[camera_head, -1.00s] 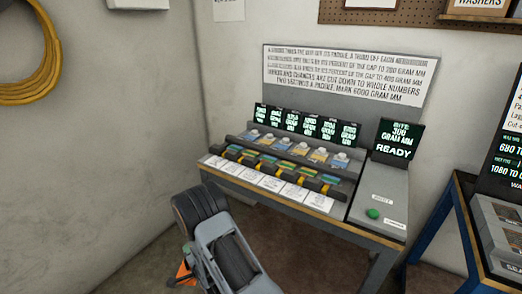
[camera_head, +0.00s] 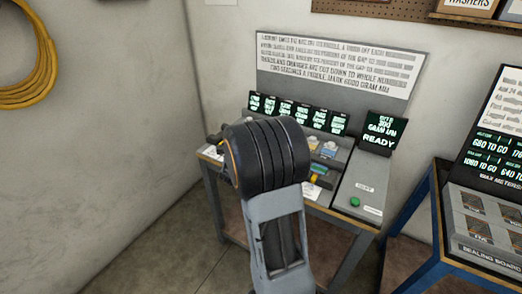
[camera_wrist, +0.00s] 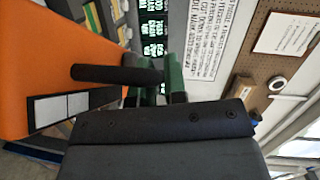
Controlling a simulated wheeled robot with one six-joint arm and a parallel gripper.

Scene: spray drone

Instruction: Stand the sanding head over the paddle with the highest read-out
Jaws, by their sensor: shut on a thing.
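In the wrist view, my gripper (camera_wrist: 160,84) is shut on the sanding head (camera_wrist: 50,62), an orange body with a black handle, which fills the left of that view. In the head view my arm hides both. The row of dark read-outs (camera_head: 285,107) with green text stands at the back of the bench; their figures are too small to read surely. The paddles (camera_head: 318,179) sit in front of them, mostly hidden behind my arm, with bits showing at each side. I cannot tell which read-out is highest.
A READY display (camera_head: 383,132) and a grey box with a green button (camera_head: 355,202) stand at the bench's right end. A sign (camera_head: 338,70) rises behind. A blue-legged table (camera_head: 432,213) with another board stands right. Clear floor lies left.

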